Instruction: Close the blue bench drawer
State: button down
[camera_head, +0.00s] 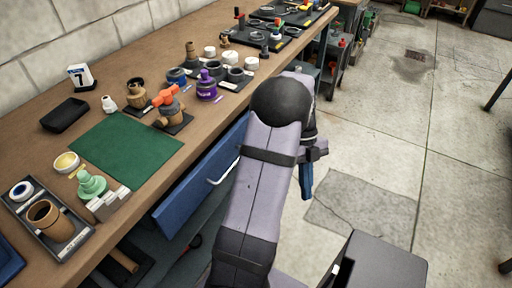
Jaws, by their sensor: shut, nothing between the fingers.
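The blue bench drawer (188,198) sits under the front edge of the wooden workbench. Its pale bar handle (224,169) faces the aisle. My arm hides the drawer's right part, and I cannot tell how far the front stands out from the bench. My gripper (306,188) points down, small and partly hidden behind my arm, to the right of the drawer over the floor. It looks shut and empty, and apart from the handle.
The workbench top (140,75) holds a green mat (126,146), pipe fittings, a purple jar (207,86) and trays. An open shelf lies below the drawer. A dark grey box-like object (385,265) stands at lower right. The concrete floor (380,150) at right is mostly clear.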

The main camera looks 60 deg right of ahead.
jog(key=s+a+f+m+t+y+b, duration=0.2)
jog(key=s+a+f+m+t+b, duration=0.15)
jog(key=s+f, duration=0.45)
jog(key=w+f+m+t+b, duration=0.3)
jog(key=w+f+m+t, duration=0.1)
jog(key=w+f+t, duration=0.25)
jog(key=w+d+r+n+t+h, duration=0.3)
jog(key=w+d+r+n+t, duration=0.1)
jog(key=d+r+n+t, duration=0.1)
jog(key=w+d+r+n+t+h, duration=0.3)
jog(key=w+d+r+n+t, duration=0.2)
jog(key=d+r+n, duration=0.3)
notch_tip(320, 180, up, 3)
jog(key=shift+w+d+r+n+t, duration=0.15)
jog(key=shift+w+n+t, duration=0.15)
jog(key=shift+n+t, duration=0.4)
jog(key=shift+w, duration=0.1)
